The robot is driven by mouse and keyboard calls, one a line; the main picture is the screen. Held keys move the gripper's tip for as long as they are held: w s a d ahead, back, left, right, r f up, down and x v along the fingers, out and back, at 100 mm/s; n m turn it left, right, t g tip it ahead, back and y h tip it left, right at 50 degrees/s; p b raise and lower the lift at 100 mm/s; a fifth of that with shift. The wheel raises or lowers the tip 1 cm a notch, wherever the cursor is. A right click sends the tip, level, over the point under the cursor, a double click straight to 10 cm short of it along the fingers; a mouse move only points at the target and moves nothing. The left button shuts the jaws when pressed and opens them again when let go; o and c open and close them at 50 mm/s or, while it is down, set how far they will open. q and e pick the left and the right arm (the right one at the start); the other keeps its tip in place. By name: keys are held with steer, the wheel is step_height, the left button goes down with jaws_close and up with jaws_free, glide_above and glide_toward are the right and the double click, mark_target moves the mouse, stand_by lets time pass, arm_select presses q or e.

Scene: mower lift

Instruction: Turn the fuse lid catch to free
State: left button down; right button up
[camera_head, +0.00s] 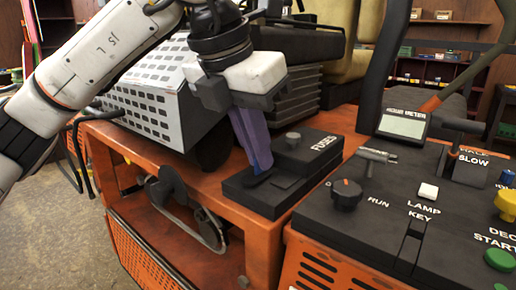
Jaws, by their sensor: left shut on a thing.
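The fuse box (262,200) is a black box on the orange deck, with a raised lid (318,150) marked FUSES and a small grey round knob (293,138) on top. My left gripper (260,168) comes down from above, with bluish-purple fingers at the left part of the box. Its fingers are closed together on the small dark fuse lid catch (257,181), which they mostly hide. The catch's exact angle cannot be told. The lid looks closed. My right gripper is not in view.
A black control panel (375,215) with a knob, a key lever, buttons and a meter (403,123) stands close on the right. A grey perforated cover (150,95) is behind the left arm. A black seat base and shelves stand farther back.

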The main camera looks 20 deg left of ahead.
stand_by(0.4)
arm_select(q)
steer(key=c, duration=1.9)
jaws_free()
steer(key=shift+c, duration=0.2)
steer(key=shift+r, duration=0.1)
steer(key=p+v, duration=0.1)
steer(key=v, duration=0.9)
